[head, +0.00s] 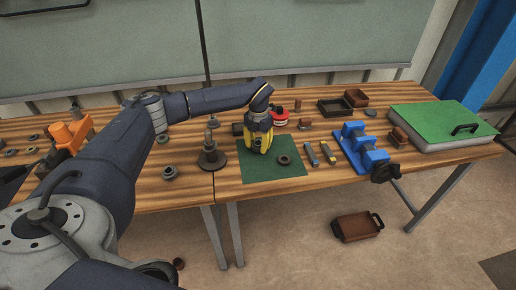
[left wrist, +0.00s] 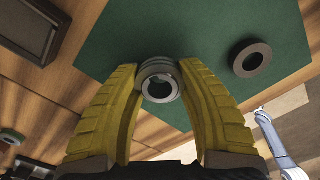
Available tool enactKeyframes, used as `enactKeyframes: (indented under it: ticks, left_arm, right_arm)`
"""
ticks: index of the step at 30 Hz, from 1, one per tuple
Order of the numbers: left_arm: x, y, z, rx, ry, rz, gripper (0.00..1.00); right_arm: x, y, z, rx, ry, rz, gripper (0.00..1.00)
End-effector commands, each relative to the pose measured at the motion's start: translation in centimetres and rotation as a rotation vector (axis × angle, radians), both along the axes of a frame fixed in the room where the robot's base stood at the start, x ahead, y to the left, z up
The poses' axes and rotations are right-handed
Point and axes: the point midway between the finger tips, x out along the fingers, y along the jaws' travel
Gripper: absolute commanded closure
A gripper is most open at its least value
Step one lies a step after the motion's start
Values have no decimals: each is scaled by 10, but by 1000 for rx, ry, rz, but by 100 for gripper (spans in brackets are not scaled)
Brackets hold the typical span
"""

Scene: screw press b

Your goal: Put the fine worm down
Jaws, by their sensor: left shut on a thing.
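My left gripper (head: 259,147) is above the green mat (head: 258,174), its yellow fingers pointing down. In the left wrist view, its two fingers (left wrist: 159,80) are shut on the fine worm (left wrist: 157,69), a grey ridged cylinder with a round hole facing the camera. The fingers press on it from both sides, and the green mat (left wrist: 110,50) lies behind it. I cannot tell how far it is from the mat. In the head view the fingers mostly hide the worm. My right gripper does not show.
A dark ring (head: 284,159) lies on the mat, right of the gripper; it also shows in the left wrist view (left wrist: 251,58). A dark stand (head: 211,156) is left of the mat. A blue vise (head: 360,148) and small bars (head: 327,153) are to the right. The mat's front is clear.

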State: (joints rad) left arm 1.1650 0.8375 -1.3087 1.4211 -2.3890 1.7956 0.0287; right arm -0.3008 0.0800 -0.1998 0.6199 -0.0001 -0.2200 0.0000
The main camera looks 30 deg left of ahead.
Motion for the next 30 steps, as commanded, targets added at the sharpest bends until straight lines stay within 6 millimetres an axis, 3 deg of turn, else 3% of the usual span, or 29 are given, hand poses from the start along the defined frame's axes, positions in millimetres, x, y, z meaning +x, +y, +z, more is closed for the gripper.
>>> enactKeyframes:
  ticks: [4,16,17,18,22,30]
  left_arm:
    - [0,0,-14,-1,0,1,100]
    - [0,0,-18,-1,-1,0,100]
    - [0,0,-18,0,-1,0,58]
    - [0,0,-18,0,-1,0,53]
    - [0,0,-18,0,-1,0,40]
    - [0,0,-16,-1,-1,0,40]
  right_arm:
    - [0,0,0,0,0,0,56]
    - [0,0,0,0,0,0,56]
    - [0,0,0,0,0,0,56]
    - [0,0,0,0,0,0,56]
    - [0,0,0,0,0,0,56]
    - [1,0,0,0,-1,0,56]
